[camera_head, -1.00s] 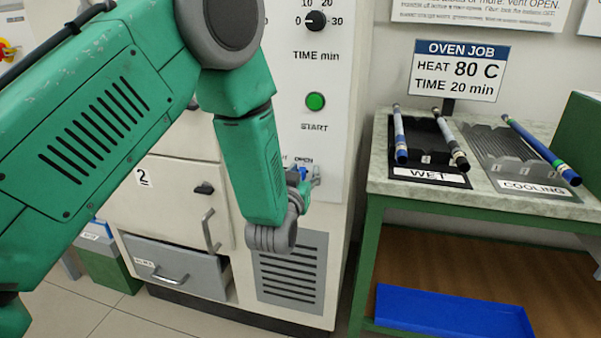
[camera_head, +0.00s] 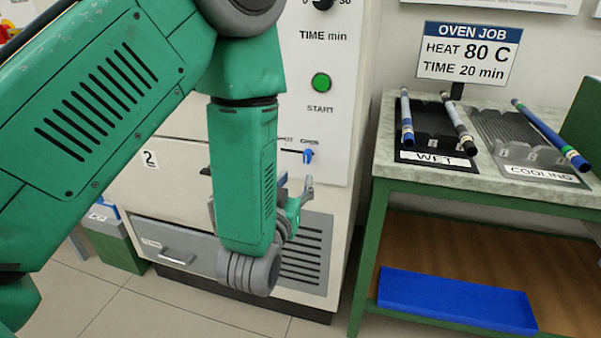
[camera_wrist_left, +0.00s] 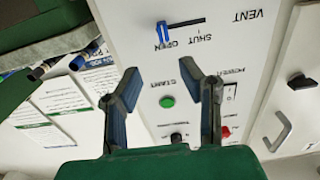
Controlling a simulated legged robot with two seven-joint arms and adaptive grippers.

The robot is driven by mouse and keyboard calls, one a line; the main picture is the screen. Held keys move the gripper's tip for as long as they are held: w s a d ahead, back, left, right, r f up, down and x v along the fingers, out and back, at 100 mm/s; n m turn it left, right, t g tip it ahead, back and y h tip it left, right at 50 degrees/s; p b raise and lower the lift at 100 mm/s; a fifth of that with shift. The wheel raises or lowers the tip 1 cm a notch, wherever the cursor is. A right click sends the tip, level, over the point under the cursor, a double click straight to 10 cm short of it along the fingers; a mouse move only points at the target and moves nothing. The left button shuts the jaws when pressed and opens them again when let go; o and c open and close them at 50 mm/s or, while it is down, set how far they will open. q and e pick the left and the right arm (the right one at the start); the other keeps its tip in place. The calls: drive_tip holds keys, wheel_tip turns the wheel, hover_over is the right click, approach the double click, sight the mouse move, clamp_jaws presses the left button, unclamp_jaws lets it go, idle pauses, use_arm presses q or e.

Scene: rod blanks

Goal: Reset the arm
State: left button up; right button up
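My left arm reaches across the oven front in the head view. Its gripper (camera_head: 300,190) is partly hidden behind my own wrist, below and apart from the blue vent slider (camera_head: 308,156). In the left wrist view the two fingers (camera_wrist_left: 160,76) stand apart with nothing between them. That view also shows the vent slider (camera_wrist_left: 163,34) at the OPEN end of its slot, and the green start button (camera_wrist_left: 167,101). My right gripper is not in view.
The oven's grey drawer (camera_head: 176,256) is low on the left. At right, a bench holds the black WET rack (camera_head: 432,158) with two rods and the grey COOLING rack (camera_head: 500,135) with one rod. A blue tray (camera_head: 455,300) lies on the shelf below.

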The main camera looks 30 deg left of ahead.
use_arm(q)
drive_tip(key=shift+s, duration=0.15)
idle(0.4)
drive_tip(key=s+f+m+g+h+p, duration=0.2)
drive_tip(key=s+f+g+h+p, duration=0.35)
drive_tip(key=s+f+g, duration=1)
drive_tip(key=s+f+p, duration=0.1)
drive_tip(key=s+f, duration=0.2)
drive_tip(key=s, duration=0.4)
drive_tip(key=s+f+m+g+y+p, duration=0.1)
drive_tip(key=s+f, duration=0.2)
drive_tip(key=s, duration=0.4)
drive_tip(key=shift+f+p, duration=0.2)
drive_tip(key=shift+p, duration=0.15)
drive_tip(key=shift+g+y, duration=0.25)
